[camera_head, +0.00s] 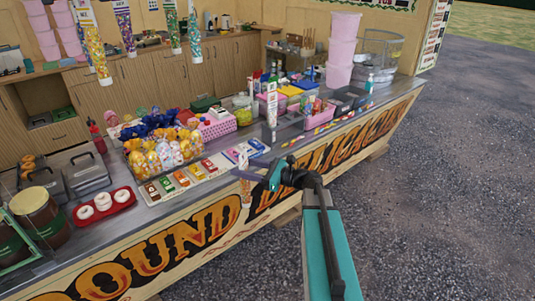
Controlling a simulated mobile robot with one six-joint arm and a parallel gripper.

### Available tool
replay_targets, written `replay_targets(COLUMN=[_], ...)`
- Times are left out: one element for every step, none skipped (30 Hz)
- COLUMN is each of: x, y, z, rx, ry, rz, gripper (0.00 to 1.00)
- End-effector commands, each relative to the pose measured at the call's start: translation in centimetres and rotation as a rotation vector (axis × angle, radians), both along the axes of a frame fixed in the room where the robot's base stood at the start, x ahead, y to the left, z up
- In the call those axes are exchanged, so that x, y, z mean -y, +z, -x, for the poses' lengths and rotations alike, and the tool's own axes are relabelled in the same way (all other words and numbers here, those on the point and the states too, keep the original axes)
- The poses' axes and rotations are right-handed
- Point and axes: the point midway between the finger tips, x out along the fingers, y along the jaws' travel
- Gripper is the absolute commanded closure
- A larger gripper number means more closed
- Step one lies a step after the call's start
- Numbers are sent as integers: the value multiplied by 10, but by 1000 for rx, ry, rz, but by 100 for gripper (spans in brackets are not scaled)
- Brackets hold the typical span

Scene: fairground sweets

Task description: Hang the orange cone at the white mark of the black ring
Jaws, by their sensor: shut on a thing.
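My gripper (258,176) is in front of the counter's front edge, near the middle of the view. It is shut on a slim cone (246,190) with a pale top and an orange-brown lower part, which hangs tip down against the painted front. Its details are too small to tell. Several clear cones of coloured sweets hang at the upper left, among them a yellow-orange one (98,52) and a multicoloured one (124,30). Their upper ends are cut off by the picture's top edge. I cannot make out the black ring or its white mark.
The grey counter (120,222) is crowded with yellow bagged sweets (160,155), a red tray (104,206) of rings, sweet boxes (183,178) and pink tubs (342,50). A white upright holder (271,104) stands behind my gripper. The gravel at the right is clear.

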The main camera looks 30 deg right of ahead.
Motion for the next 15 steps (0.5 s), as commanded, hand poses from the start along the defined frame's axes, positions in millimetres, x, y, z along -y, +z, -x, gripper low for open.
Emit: replay_targets(x=[-22, -33, -47, -57, -67, -78, -85, -91, -98, -102, -105, -108, -110, -112, -113], y=[-6, -9, -13, -15, -17, -20, -21, -22, -23, -24, -24, -24, -24, -24, -24], z=[9, 13, 19, 23, 27, 33, 37, 41, 46, 49, 51, 54, 56, 57, 58], rx=[-1, -1, -1, -1, -1, 0, 1, 1, 0, 0, 0, 0, 0, 0, 0], ry=[26, 41, 59, 71, 84, 99, 109, 118, 128, 133, 139, 144, 147, 150, 152], rz=[-1, -1, -1, -1, -2, -1, -1, -1, -1, -2, -2, -2, -2, -2, -2], gripper=[73, 73, 73, 73, 73, 73, 73, 73, 73, 73, 73, 73, 73, 73, 73])
